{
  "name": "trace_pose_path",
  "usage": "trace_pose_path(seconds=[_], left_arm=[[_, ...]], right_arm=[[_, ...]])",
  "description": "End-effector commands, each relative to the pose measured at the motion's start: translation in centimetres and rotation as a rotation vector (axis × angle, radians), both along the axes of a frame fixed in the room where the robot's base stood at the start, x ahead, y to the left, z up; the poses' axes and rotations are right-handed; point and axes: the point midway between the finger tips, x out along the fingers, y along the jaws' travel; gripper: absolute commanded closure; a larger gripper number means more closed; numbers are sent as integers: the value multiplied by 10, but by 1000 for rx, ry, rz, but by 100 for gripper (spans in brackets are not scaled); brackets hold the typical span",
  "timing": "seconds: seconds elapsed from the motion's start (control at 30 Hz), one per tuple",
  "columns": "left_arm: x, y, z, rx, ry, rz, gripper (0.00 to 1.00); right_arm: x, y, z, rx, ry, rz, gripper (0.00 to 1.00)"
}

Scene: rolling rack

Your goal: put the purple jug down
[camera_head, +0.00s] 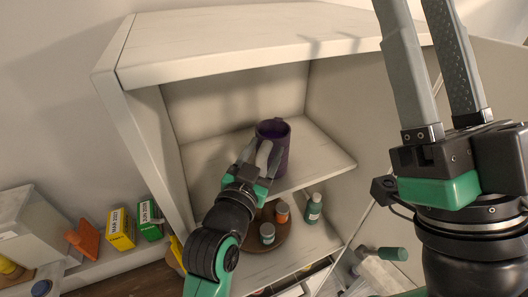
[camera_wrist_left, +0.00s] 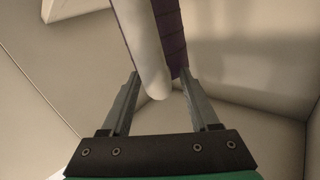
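The purple jug (camera_head: 273,131) stands upright on the upper shelf inside the rack, and its pale handle faces my left gripper. In the left wrist view, the jug (camera_wrist_left: 171,30) and its pale handle (camera_wrist_left: 148,60) are at the top centre. My left gripper (camera_head: 261,155) is at the handle, with one finger on each side of it. Its fingers (camera_wrist_left: 159,80) are spread, with gaps beside the handle. The gripper hides part of the jug's lower front. My right gripper (camera_head: 418,30) is in the right foreground, away from the jug, with its fingers apart and nothing visible between them.
The upper shelf (camera_head: 325,160) is clear right of the jug. Below it, a round brown tray (camera_head: 285,238) holds small bottles, with a green bottle (camera_head: 314,208) beside it. Yellow (camera_head: 121,229) and green (camera_head: 149,219) boxes stand on a ledge at left. The rack's top (camera_head: 215,40) overhangs the shelf.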

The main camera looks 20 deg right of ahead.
Motion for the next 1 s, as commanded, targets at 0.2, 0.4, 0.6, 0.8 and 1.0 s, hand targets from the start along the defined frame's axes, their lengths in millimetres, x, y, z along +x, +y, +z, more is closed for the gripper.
trace_pose_path(seconds=[0.2, 0.4, 0.6, 0.8, 1.0], left_arm=[[0, 0, 0, -1, -1, 0, 37], [-5, 4, -1, -1, -1, 0, 37], [-29, 21, -1, -2, -3, 0, 37], [-64, 48, 9, 0, 2, 1, 37], [-90, 67, 5, -1, 2, 0, 37]], right_arm=[[0, 0, 0, 0, 0, 0, 50], [0, 0, -2, 0, 0, 0, 50], [0, 0, -8, 0, 0, 0, 50], [0, 0, 15, 0, 1, 0, 50], [0, 0, 36, 0, 0, 0, 50]])
